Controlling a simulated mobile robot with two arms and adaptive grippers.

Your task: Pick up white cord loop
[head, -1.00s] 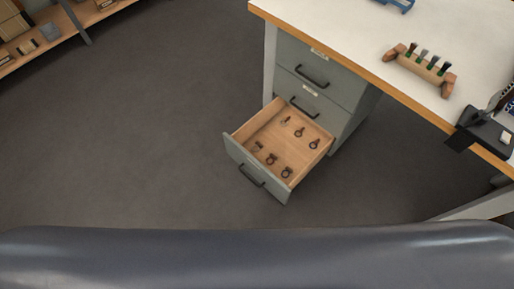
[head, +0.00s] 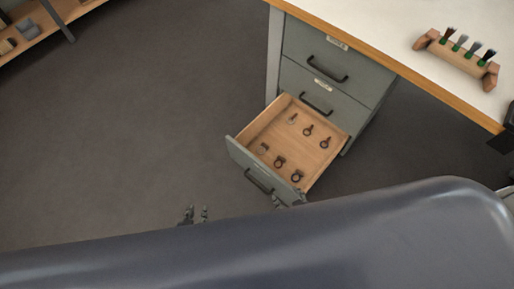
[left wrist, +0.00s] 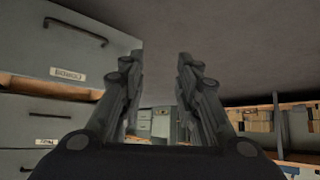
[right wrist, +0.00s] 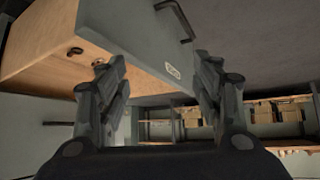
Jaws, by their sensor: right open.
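The open bottom drawer (head: 256,128) holds several small loops on its wooden floor. Two look paler than the rest: one at the back left (head: 292,118) and one at the front left (head: 264,147). I cannot tell for sure which is the white cord loop. My left gripper (head: 195,215) is open and empty, left of the drawer and apart from it. My right gripper (head: 288,200) is open, close by the drawer's front corner and partly hidden by my body. The right wrist view shows the drawer front (right wrist: 130,40) beyond its fingers.
Closed drawers (head: 325,65) stand above the open one, under a white bench top (head: 390,25) with a wooden edge. A wooden holder with several dark brushes (head: 458,58) stands on the bench. A shelf (head: 35,35) is at the far left. The floor left of the drawer is clear.

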